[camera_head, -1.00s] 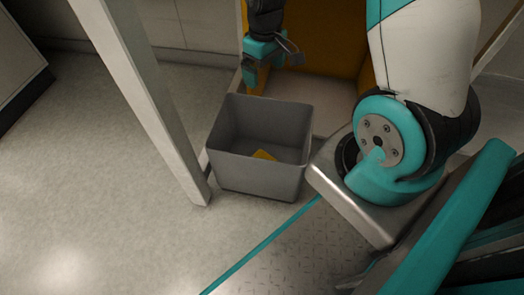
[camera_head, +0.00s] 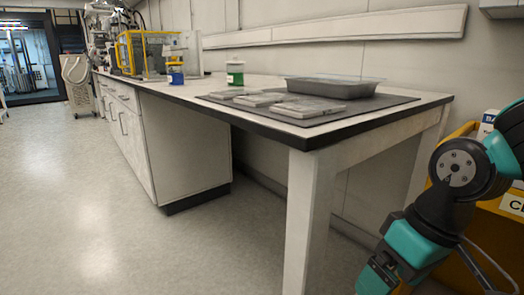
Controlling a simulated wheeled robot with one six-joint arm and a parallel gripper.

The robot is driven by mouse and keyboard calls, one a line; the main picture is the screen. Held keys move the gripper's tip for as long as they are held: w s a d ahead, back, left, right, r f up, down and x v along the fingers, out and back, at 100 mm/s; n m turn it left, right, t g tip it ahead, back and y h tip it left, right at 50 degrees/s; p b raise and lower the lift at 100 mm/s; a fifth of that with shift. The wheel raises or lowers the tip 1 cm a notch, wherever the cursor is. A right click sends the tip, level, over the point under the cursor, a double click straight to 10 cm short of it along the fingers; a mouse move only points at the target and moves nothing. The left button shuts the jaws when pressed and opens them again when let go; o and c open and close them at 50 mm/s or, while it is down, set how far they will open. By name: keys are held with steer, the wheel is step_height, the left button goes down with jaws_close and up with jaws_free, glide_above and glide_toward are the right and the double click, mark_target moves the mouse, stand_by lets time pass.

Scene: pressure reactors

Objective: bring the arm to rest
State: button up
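My arm (camera_head: 455,190), teal and black, shows at the right edge of the head view, beside the near right corner of the bench. Its lower wrist part hangs down toward the bottom edge of the picture. The gripper's fingers are outside the frame, so I cannot see what they hold or how they stand.
A long bench (camera_head: 380,118) with a white leg (camera_head: 306,215) runs away to the left. A grey tray (camera_head: 330,88), flat plates on a dark mat (camera_head: 225,102), and green (camera_head: 235,72) and blue (camera_head: 176,76) containers stand on it. A yellow bin (camera_head: 508,228) is behind my arm. The left floor is clear.

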steer(key=s+a+r+n+p, duration=0.2)
steer(key=s+a+r, duration=0.2)
steer(key=s+r, duration=0.3)
step_height(320, 180, up, 36)
steer(key=p, duration=3.7)
steer(key=shift+s+y, duration=0.15)
steer(key=shift+y, duration=0.25)
